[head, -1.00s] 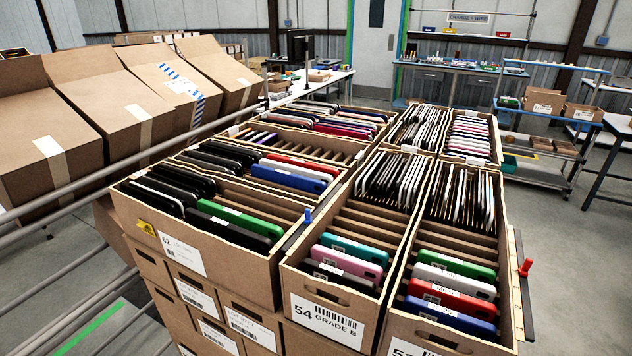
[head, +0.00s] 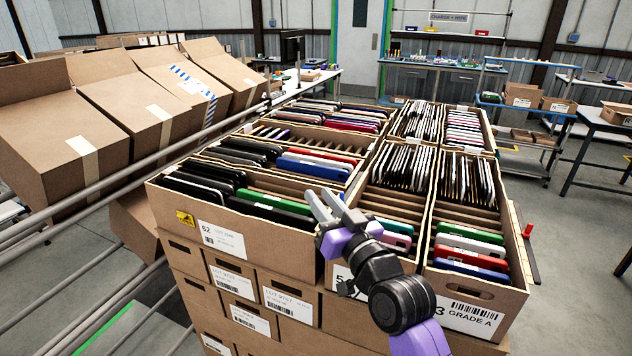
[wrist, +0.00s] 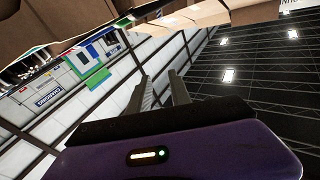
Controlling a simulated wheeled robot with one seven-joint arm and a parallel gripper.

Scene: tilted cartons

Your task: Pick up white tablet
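A white tablet (head: 470,244) stands on edge in the front right carton (head: 482,292), between a green tablet (head: 470,231) and a red one (head: 468,256). Several white or pale tablets (head: 400,165) also stand in slots farther back. My gripper (head: 318,191) is in front of and above the cartons, left of the white tablet and apart from it. Its two fingers are spread with nothing between them; the gap also shows in the wrist view (wrist: 158,82). The wrist view is tilted toward ceiling and wall, without the white tablet. My arm hides part of the front middle carton.
The front left carton (head: 270,232) holds black and green tablets. Tilted cartons (head: 120,105) stand behind metal rails (head: 150,160) on the left. A red-topped peg (head: 528,230) sticks up at the right side. Open floor lies to the right.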

